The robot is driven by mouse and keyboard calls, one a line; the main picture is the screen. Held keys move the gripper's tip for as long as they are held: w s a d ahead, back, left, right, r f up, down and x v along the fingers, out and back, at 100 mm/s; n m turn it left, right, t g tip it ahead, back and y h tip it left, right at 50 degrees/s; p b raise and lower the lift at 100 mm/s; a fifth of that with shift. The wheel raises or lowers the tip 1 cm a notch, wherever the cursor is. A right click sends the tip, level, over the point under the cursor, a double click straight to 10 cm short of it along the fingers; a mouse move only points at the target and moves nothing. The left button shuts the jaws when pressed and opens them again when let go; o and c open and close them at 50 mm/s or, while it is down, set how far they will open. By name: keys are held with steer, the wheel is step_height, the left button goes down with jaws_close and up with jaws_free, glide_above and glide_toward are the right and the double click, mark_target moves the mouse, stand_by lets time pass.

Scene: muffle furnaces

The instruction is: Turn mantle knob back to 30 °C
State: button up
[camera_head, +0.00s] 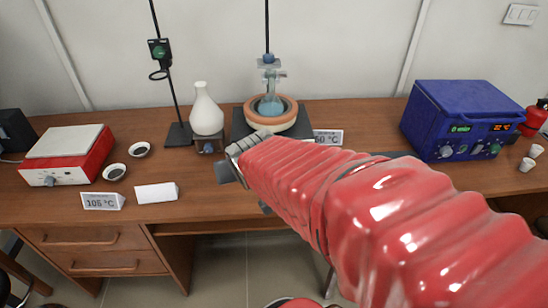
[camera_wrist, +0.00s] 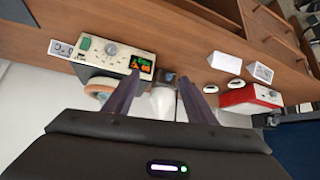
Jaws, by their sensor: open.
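The mantle (camera_head: 254,119) has an orange rim and holds a clear flask (camera_head: 270,103) with bluish contents. My arm hides its front in the head view. In the wrist view, which is upside down, its pale control panel (camera_wrist: 92,56) shows a round grey knob (camera_wrist: 111,49) and a lit display (camera_wrist: 142,65) whose digits I cannot read. The knob's setting is too small to tell. My gripper (camera_head: 243,188) is open and empty in front of the mantle. In the wrist view my gripper (camera_wrist: 158,79) has its fingers apart, with the knob beyond and left of them.
A white flask (camera_head: 206,117) stands on a small dark base left of the mantle. A red hotplate (camera_head: 68,155), two small dishes and a 105 °C card (camera_head: 102,201) are at the left. A blue furnace (camera_head: 460,120) stands right. A temperature card (camera_head: 328,137) stands beside the mantle.

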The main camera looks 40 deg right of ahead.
steer(key=w+d+f+m+t+h, duration=0.15)
steer(key=w+d+f, duration=0.3)
steer(key=d, duration=0.45)
steer(key=shift+s+d+f+m+t, duration=0.95)
steer(key=shift+d+f+m, duration=0.4)
steer(key=shift+d+f, duration=0.7)
steer(key=shift+s+d+f+m+t, duration=0.9)
steer(key=shift+d+f+m, duration=0.65)
steer(key=shift+f, duration=0.85)
steer(key=shift+s+d+f+m+t, duration=0.8)
steer(key=shift+s+d+f+m, duration=0.35)
steer(key=shift+d+f, duration=1)
steer(key=shift+a+f, duration=0.1)
steer(key=shift+a, duration=0.05)
steer(key=shift+w, duration=0.15)
steer(key=x, duration=1.3)
steer(key=shift+w+f, duration=0.1)
steer(key=shift+w, duration=0.2)
